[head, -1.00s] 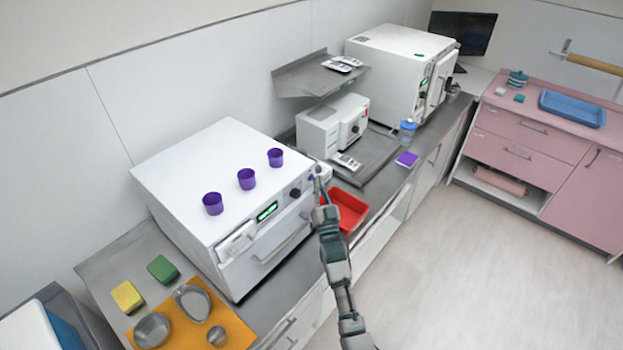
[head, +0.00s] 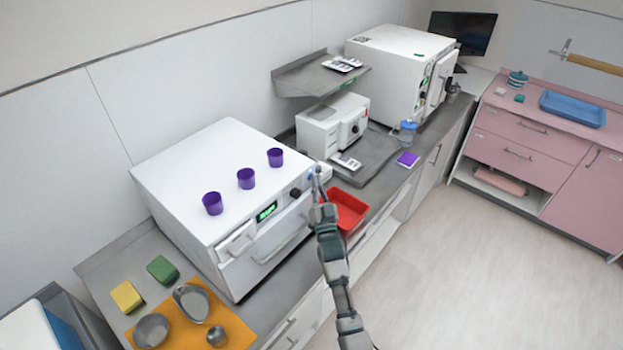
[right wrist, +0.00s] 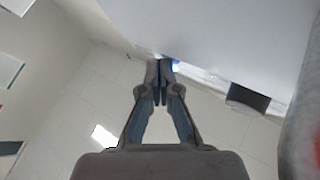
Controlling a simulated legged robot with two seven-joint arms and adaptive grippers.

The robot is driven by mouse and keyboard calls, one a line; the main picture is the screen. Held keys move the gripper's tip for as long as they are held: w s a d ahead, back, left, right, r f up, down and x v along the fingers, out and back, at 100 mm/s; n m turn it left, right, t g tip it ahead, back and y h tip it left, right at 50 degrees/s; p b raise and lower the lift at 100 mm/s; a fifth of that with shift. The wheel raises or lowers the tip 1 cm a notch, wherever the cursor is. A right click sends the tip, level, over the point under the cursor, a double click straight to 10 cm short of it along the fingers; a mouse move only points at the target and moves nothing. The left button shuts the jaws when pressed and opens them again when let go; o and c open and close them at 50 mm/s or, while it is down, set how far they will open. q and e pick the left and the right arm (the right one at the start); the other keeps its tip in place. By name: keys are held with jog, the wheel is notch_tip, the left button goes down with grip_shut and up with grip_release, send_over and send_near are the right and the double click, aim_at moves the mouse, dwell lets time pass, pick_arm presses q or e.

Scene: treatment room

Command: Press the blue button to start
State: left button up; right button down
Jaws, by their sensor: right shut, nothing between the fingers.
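The white machine (head: 190,170) stands on the counter with a lit green display (head: 266,211) and a dark knob (head: 295,193) on its front. My right gripper (head: 316,175) is at the upper right end of that front, its fingers shut and empty. In the right wrist view the closed fingertips (right wrist: 160,66) are up against or very close to the white front. A small blue glow (right wrist: 176,66), likely the blue button, shows just beside the tips; the fingers hide part of it. I cannot tell if they touch it. My left gripper is not in view.
Several purple cups, one of them (head: 275,157), stand on top of the machine. A red tray (head: 347,210) lies right of my gripper. A smaller white device (head: 333,124) is behind. The floor (head: 470,270) at right is clear.

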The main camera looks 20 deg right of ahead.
dwell(0.5)
jog(key=shift+s+d+p, duration=0.35)
jog(key=shift+s+p, duration=0.2)
jog(key=shift+s, duration=0.15)
jog(key=s+p, duration=0.1)
jog(key=s+d, duration=0.1)
jog(key=s, duration=0.1)
jog(key=s+d+p, duration=0.1)
jog(key=shift+s+d+p, duration=0.15)
jog(key=shift+d+p, duration=0.1)
jog(key=shift+p, duration=0.1)
jog(key=shift+f, duration=0.1)
dwell(0.4)
